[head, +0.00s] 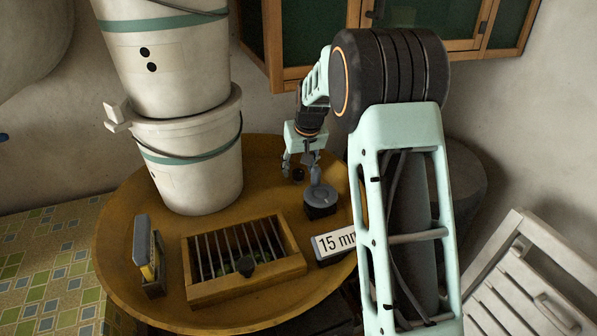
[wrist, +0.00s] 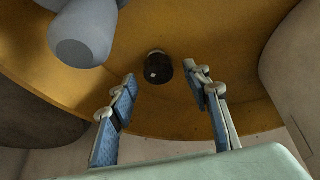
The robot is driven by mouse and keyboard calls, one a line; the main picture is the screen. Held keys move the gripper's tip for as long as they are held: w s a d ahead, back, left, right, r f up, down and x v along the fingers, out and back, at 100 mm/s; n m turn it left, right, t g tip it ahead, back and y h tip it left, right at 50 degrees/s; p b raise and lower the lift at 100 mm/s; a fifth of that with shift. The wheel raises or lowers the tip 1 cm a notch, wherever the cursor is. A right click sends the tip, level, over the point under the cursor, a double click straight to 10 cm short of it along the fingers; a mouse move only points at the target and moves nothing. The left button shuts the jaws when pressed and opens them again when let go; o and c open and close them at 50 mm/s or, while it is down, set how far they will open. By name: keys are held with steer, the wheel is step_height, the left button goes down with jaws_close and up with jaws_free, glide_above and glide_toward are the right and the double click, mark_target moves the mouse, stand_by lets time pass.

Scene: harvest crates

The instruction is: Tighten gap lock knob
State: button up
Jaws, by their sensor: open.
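A wooden box with several parallel metal bars (head: 195,291) sits at the table's front. My gripper (head: 300,168) is open and empty at the back of the table, well away from that knob. In the wrist view, a small black cylinder with a pale spot (wrist: 158,68) lies beyond and between my fingertips, apart from them. A grey-blue lobed handle (head: 320,195) on a dark base is just in front of my gripper; it also shows in the wrist view (wrist: 80,35).
Two stacked white buckets (head: 195,178) stand at the back left of the round yellow table (head: 125,225). A "15 mm" sign (head: 334,243) is right of the barred box. An upright yellow-and-grey item (head: 147,255) is left of it. A white slatted chair (head: 525,275) stands at right.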

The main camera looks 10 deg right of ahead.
steer(key=shift+x, duration=1.3)
steer(key=shift+c, duration=0.6)
steer(key=c, duration=1)
